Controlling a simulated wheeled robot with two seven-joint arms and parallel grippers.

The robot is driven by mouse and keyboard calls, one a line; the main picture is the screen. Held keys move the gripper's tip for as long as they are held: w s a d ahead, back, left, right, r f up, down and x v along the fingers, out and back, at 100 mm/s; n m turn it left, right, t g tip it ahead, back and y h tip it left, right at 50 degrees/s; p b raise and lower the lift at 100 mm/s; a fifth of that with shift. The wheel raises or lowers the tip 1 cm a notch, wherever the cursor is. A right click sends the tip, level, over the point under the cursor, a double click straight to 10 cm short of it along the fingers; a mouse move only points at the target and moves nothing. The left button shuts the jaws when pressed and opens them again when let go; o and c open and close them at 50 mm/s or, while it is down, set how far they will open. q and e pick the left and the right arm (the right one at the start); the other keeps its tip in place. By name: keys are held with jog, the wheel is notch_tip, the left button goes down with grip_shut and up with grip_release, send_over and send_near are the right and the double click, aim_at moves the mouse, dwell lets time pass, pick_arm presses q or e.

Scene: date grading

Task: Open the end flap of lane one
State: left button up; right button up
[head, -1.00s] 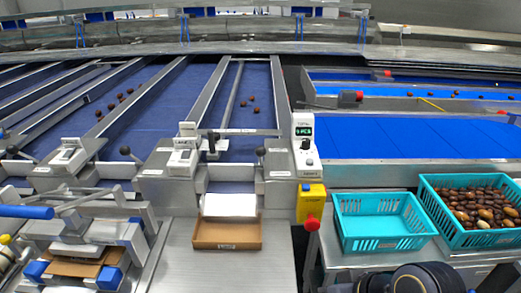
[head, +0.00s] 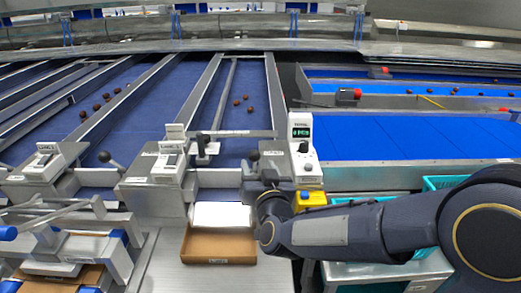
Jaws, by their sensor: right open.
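Lane one (head: 225,125) is a blue belt between metal rails, with a few dates on it. A lane control box (head: 158,167) stands at its left near end. The end flap looks like the metal plate (head: 224,179) across the lane's near end, above a white sheet (head: 222,215) and an open brown carton (head: 218,245). My right gripper (head: 252,177) is open at the right side of this end, by the lever with the black knob, which it largely covers. Its fingertips are hard to make out, and I cannot tell if they touch the lever. My left gripper is out of view.
A grey counter display (head: 301,130) and a yellow box (head: 311,199) stand close to my right arm. My arm covers much of the teal crates (head: 443,182) at right. A neighbouring lane's black-knobbed lever (head: 105,157) stands left. The steel table beside the carton is clear.

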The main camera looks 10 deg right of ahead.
aim_at(253, 151)
jog(key=shift+w+r, duration=0.1)
jog(key=shift+w, duration=0.2)
jog(key=w+p, duration=0.1)
jog(key=w, duration=0.6)
jog(key=shift+w, duration=0.15)
grip_shut()
